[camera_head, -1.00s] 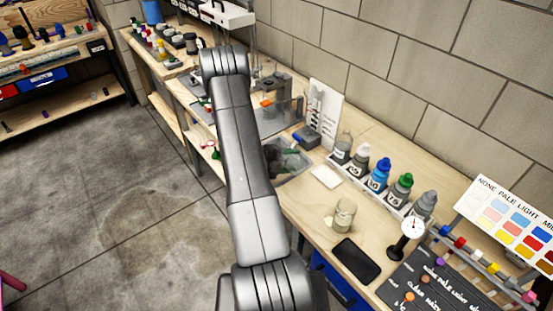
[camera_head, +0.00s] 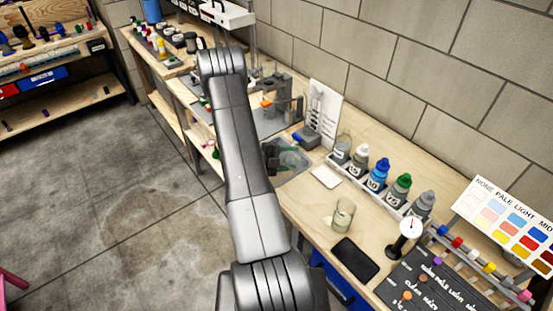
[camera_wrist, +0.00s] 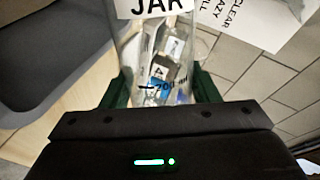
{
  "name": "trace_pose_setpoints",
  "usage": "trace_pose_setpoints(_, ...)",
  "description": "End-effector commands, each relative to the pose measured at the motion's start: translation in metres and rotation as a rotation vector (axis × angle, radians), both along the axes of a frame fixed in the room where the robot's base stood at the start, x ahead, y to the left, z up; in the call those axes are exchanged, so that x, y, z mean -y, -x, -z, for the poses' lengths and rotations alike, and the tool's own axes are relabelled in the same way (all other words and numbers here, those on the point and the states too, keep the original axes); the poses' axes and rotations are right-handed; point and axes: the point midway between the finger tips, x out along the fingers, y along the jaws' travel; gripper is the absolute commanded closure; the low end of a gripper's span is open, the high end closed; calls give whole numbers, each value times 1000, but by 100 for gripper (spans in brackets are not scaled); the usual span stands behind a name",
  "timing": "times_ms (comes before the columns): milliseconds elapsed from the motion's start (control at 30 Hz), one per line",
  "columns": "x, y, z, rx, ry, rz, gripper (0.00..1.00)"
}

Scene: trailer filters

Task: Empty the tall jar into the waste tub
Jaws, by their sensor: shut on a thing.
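My gripper (camera_wrist: 162,90) is shut on the tall jar (camera_wrist: 133,50), a clear jar with a white label reading "JAR". Its green fingers press on both sides of the jar in the wrist view. The jar's inside is hard to read, because small labelled shapes show in or through the glass. In the head view my gripper (camera_head: 281,156) is partly behind my arm, at a grey, see-through tub (camera_head: 297,173) on the bench, which looks like the waste tub. I cannot tell the jar's height over it or its tilt there.
A rack of capped bottles (camera_head: 379,174) stands right of the tub, with a white pad (camera_head: 326,176) between. A small glass jar (camera_head: 344,213), a black slab (camera_head: 355,259) and a dial gauge (camera_head: 405,238) are nearer. A grey device (camera_head: 311,134) and a white card stand behind.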

Motion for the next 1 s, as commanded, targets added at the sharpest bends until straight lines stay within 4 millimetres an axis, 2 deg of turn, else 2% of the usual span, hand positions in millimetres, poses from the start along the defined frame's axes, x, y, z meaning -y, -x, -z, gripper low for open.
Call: trace_pose_setpoints(1000, -4, -7, -8, -96, 53, 0, 74)
